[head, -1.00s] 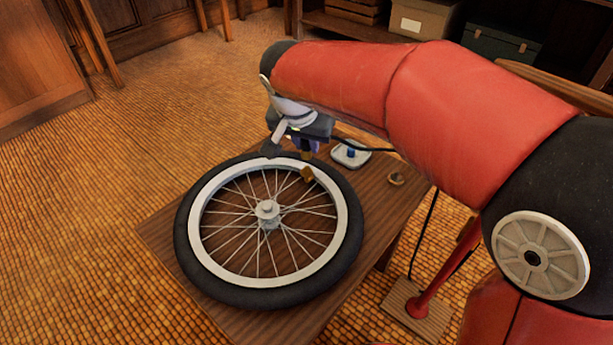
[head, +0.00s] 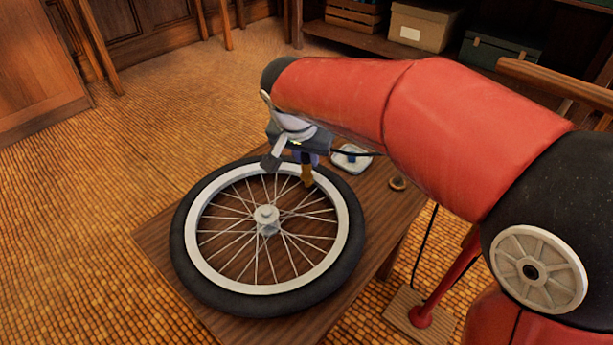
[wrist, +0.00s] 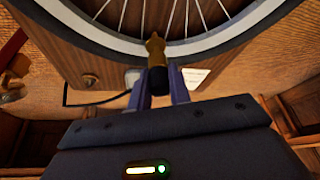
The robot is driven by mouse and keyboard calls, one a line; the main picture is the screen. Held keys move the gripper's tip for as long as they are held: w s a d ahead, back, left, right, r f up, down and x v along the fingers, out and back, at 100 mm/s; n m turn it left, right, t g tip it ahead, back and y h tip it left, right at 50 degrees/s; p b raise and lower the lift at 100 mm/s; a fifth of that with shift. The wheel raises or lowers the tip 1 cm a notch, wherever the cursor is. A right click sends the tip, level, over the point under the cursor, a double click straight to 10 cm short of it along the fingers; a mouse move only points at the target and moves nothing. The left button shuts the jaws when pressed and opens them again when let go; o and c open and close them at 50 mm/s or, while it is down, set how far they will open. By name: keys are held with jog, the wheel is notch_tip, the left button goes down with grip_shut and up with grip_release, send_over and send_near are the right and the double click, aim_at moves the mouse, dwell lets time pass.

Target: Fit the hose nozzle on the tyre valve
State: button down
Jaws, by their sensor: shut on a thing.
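The spoked wheel (head: 352,225), with a black tyre and pale rim, lies flat on a wooden table. My gripper (wrist: 158,88) is shut on the hose nozzle (wrist: 157,78), which has a dark body and a brass tip. In the head view, the brass part of the nozzle (head: 307,176) shows over the wheel's far rim, below my gripper (head: 299,161). In the wrist view the tip points at the inner edge of the rim. I cannot make out the tyre valve, nor whether the tip touches anything.
A black hose (head: 358,154) runs from the gripper to the right. A red floor pump (head: 425,312) stands at the right. Shelved boxes are behind.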

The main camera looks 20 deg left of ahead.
jog(key=shift+f+b, duration=0.7)
jog(key=shift+f, duration=0.2)
jog(key=c, duration=1.2)
grip_release()
jog(key=shift+r, duration=0.15)
